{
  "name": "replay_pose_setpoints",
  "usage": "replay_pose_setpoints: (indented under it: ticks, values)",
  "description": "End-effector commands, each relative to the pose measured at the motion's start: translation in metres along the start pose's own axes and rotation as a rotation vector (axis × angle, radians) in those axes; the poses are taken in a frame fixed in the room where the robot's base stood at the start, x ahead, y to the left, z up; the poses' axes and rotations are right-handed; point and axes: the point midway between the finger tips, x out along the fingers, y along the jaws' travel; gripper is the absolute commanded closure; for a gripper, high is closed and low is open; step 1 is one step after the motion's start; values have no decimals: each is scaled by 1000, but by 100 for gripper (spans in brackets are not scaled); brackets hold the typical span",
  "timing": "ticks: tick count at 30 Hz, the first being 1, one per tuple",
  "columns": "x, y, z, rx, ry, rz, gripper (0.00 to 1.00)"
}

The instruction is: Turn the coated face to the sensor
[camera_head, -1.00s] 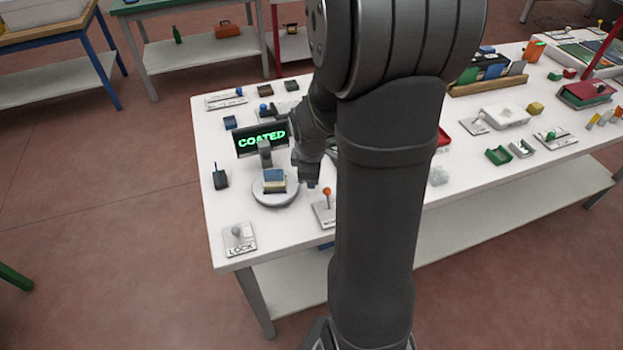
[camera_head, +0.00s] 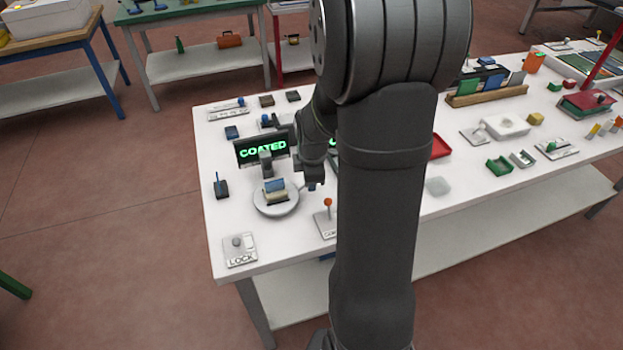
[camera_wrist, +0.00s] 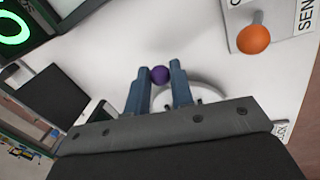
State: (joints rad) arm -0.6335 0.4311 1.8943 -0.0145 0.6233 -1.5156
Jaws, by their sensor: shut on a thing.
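A round pale turntable (camera_head: 262,208) stands near the left end of the white table. A holder with a blue plate (camera_head: 274,184) sits on it. Behind it a dark screen (camera_head: 248,157) reads "COATED" in green, with a small grey post (camera_head: 266,162) in front. My gripper (camera_head: 312,186) is at the turntable's right side, its fingertips small in the head view. In the wrist view my gripper (camera_wrist: 162,84) is shut on a purple knob (camera_wrist: 160,74), beside the pale disc (camera_wrist: 205,88). The gripper's body hides part of the disc.
An orange-knobbed lever (camera_head: 328,203) on a labelled plate stands close to the right of the turntable; its orange knob shows in the wrist view (camera_wrist: 254,40). A LOCK plate (camera_head: 240,250) lies at the front left corner. A dark block with an upright pin (camera_head: 221,188) stands left.

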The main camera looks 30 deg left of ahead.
Motion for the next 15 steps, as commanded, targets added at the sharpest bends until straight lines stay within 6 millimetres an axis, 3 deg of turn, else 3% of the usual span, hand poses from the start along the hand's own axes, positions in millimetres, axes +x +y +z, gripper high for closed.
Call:
replay_pose_setpoints:
  ticks: [9, 10, 13, 15]
  values:
    - [-1, 1, 0, 0, 1, 2, 100]
    - [-1, 1, 0, 0, 1, 2, 75]
    - [-1, 1, 0, 0, 1, 2, 57]
    - [0, 0, 0, 0, 0, 1, 57]
